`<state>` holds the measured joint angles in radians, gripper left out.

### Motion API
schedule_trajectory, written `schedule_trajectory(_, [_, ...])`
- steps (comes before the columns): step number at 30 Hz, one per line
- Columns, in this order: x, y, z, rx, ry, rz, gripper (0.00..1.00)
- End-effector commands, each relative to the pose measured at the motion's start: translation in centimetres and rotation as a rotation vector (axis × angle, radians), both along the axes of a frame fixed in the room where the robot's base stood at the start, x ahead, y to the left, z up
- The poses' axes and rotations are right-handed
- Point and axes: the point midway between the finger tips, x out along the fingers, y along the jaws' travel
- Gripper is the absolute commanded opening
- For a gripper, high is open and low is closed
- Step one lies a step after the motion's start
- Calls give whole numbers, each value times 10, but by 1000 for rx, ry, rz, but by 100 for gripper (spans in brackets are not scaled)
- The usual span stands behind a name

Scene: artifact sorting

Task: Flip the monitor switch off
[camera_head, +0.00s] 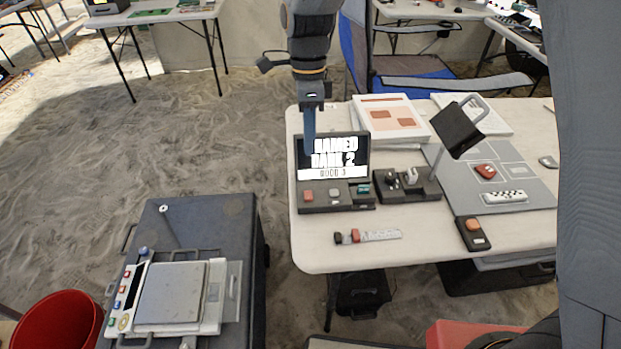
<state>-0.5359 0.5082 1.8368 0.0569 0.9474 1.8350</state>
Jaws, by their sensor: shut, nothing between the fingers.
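The monitor (364,150) stands at the left side of the white table, its screen lit with white text. Its dark base (337,203) carries a red button (308,196), a grey button and a teal switch-like piece (362,190). I cannot tell which of these is the monitor switch, nor its position. My gripper (309,150) points down, shut and empty, and overlaps the upper left of the screen in the picture. I cannot tell whether it touches the monitor. It hides a little of the screen text.
A dark block with white and black parts (421,190) sits right of the monitor. A black tilted panel on a stand (457,131), papers (392,117) and a grey mat (540,190) fill the right. A small orange-button box (472,233) is near the front edge.

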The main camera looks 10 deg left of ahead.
Motion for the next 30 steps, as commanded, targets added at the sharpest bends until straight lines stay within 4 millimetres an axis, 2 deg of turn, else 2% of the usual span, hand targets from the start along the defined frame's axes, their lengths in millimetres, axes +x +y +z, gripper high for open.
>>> schedule_trajectory(5, [-4, -1, -18, -2, 4, 0, 0])
schedule_trajectory(18, [-17, -5, -101, -2, 4, 1, 0])
schedule_trajectory(24, [-21, -5, -125, 0, 2, 1, 0])
schedule_trajectory(30, [-21, -6, -136, 0, 0, 0, 0])
